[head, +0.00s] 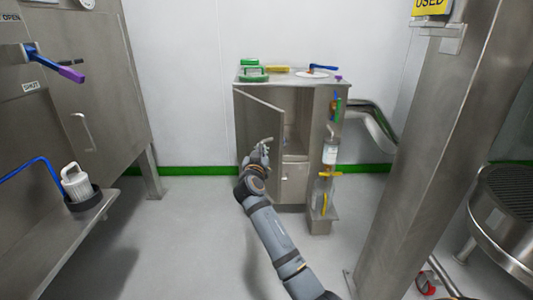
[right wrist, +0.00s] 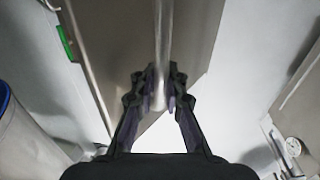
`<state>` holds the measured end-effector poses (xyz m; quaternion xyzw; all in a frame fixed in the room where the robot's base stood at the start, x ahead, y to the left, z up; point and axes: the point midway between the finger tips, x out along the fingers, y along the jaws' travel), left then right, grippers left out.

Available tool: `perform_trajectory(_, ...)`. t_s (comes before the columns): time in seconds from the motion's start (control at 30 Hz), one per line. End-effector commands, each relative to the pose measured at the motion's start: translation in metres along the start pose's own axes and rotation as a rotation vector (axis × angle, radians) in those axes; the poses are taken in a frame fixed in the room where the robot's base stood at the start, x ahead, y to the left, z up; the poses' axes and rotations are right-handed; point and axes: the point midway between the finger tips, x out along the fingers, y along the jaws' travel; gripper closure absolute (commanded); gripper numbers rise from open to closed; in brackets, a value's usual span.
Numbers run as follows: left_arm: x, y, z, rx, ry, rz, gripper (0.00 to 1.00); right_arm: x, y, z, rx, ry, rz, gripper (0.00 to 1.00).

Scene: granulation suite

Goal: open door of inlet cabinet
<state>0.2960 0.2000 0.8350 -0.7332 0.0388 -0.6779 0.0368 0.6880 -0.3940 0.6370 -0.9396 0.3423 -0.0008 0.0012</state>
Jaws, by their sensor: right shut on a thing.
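The inlet cabinet (head: 329,100) is a steel box against the back wall in the head view. Its door (head: 256,120) stands partly open, and the dark interior (head: 301,126) shows to the right of the door. My right gripper (head: 264,147) is at the front of the door, shut on the door handle. In the right wrist view, the gripper's two black fingers (right wrist: 158,88) close around the lower part of the vertical metal handle (right wrist: 162,38), in front of the door panel (right wrist: 195,30). In the head view the gripper partly covers the handle. My left gripper is not in view.
Green, yellow and blue-handled items lie on the cabinet top (head: 244,80). Bottles (head: 323,190) stand on its right side shelf. A steel post (head: 410,160) rises at the right. A large steel cabinet (head: 75,100) is at the left. The floor (head: 190,235) between is clear.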

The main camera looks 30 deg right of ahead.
Motion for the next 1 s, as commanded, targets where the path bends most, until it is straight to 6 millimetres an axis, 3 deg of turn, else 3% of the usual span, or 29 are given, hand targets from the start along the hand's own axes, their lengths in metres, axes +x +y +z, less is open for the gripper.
perform_trajectory(0.03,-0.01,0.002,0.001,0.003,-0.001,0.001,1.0,-0.006,-0.009,0.008,0.002,-0.007,0.003,1.0)
perform_trajectory(0.3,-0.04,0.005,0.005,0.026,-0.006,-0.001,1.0,-0.029,-0.069,0.011,0.0,-0.01,0.002,1.0)
perform_trajectory(0.5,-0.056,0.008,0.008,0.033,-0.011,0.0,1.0,-0.037,-0.102,0.01,-0.002,-0.01,0.002,1.0)
perform_trajectory(0.73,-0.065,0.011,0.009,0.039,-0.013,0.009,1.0,-0.04,-0.122,0.009,-0.003,-0.012,0.002,1.0)
perform_trajectory(1.0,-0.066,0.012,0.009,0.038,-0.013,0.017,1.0,-0.04,-0.127,0.007,-0.004,-0.011,0.002,1.0)
